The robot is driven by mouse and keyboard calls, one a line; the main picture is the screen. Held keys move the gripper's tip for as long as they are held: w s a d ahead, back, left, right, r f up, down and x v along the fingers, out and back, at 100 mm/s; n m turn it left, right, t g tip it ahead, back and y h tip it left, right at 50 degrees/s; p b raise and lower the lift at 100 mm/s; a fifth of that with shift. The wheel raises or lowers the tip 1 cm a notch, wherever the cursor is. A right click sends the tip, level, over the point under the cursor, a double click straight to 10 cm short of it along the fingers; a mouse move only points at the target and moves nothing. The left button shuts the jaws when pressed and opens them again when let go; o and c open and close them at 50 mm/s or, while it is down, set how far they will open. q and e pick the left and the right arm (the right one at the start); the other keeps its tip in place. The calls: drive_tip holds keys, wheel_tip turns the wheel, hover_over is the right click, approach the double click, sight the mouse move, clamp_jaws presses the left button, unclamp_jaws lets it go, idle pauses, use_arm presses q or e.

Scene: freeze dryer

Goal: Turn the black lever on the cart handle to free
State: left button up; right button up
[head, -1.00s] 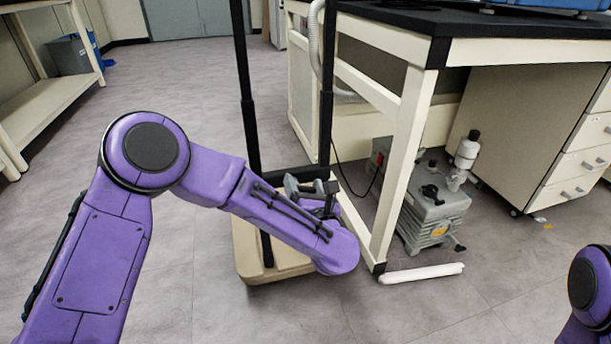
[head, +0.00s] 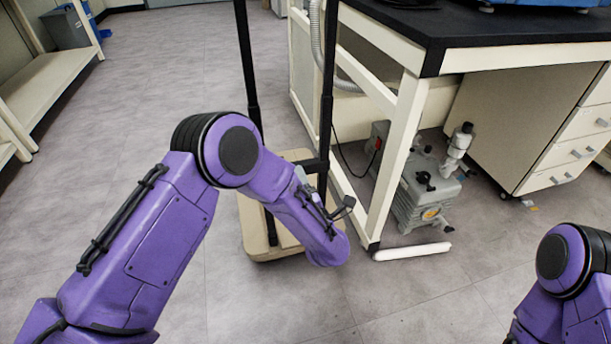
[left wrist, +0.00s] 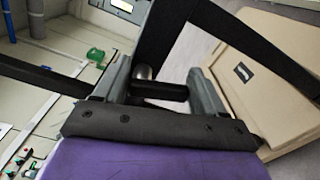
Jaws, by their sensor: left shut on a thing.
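The cart has black upright posts (head: 328,100) and a beige base (head: 256,225), and stands ahead of me. My left gripper (head: 318,188) is at the right-hand post, low near the crossbar, mostly hidden behind my purple forearm. In the left wrist view its two grey fingers (left wrist: 165,80) are on either side of a short black bar (left wrist: 160,90), which looks like the black lever. The gripper is shut on it. The lever's exact angle is hard to tell. My right gripper is out of view; only part of my right arm shows at the lower right.
A bench with a black top (head: 480,27) and a white leg (head: 395,165) stands just right of the cart. A grey pump (head: 425,190) is under it, and a white rod (head: 412,251) lies on the floor. A shelf (head: 55,85) is at the left. Floor between is clear.

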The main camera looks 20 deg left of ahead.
use_arm(q)
drive_tip(key=shift+s+f+m+p, duration=0.1)
drive_tip(key=shift+m+p, duration=0.75)
drive_tip(key=shift+m, duration=0.55)
drive_tip(key=o, duration=1)
drive_tip(key=shift+a, duration=0.1)
drive_tip(key=shift+c, duration=0.2)
drive_tip(key=p+v, duration=0.3)
drive_tip(key=v, duration=0.7)
drive_tip(key=shift+s, duration=0.25)
